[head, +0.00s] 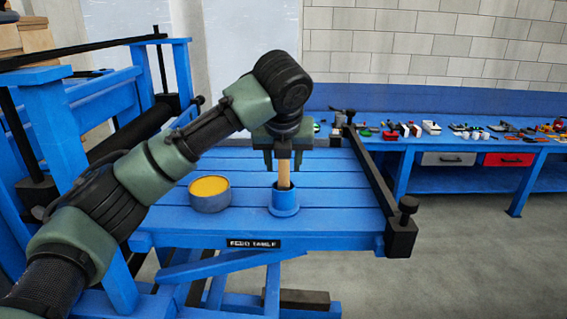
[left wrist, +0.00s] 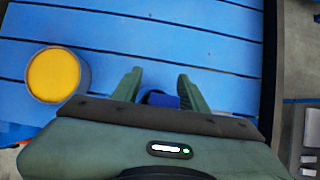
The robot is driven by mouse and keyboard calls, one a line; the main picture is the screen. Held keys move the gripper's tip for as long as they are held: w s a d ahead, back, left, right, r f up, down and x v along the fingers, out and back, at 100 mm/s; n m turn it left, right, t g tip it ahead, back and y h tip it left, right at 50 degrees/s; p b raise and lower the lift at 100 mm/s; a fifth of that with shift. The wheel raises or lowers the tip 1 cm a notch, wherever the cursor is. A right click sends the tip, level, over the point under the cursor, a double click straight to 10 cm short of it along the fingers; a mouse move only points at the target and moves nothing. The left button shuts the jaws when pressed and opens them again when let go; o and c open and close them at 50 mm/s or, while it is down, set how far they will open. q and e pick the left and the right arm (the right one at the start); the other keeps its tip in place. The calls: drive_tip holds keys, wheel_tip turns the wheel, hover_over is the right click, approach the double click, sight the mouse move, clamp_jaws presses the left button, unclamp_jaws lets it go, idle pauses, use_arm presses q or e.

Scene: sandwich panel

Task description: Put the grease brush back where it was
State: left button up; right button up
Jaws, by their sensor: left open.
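The grease brush (head: 284,174) stands upright in a blue cup-shaped holder (head: 284,202) near the front edge of the feed table. Its light wooden part shows above the holder's rim, and its lower end is hidden inside. My left gripper (head: 283,163) points down over the brush, with its fingers apart on either side of the brush's upper part. In the left wrist view, the two green fingers (left wrist: 158,92) are spread, with a blue piece, likely the holder, between them. I cannot tell whether either finger touches the brush. My right gripper is not in view.
A round tin of yellow grease (head: 209,193) stands left of the holder on the blue slatted table (head: 340,205). A black rail with knobs (head: 380,185) edges the table's right side. A long blue bench with small tools (head: 470,133) stands behind at right.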

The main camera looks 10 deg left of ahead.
use_arm(q)
drive_tip(key=b+v, duration=0.3)
drive_tip(key=v, duration=0.9)
drive_tip(key=shift+f, duration=0.1)
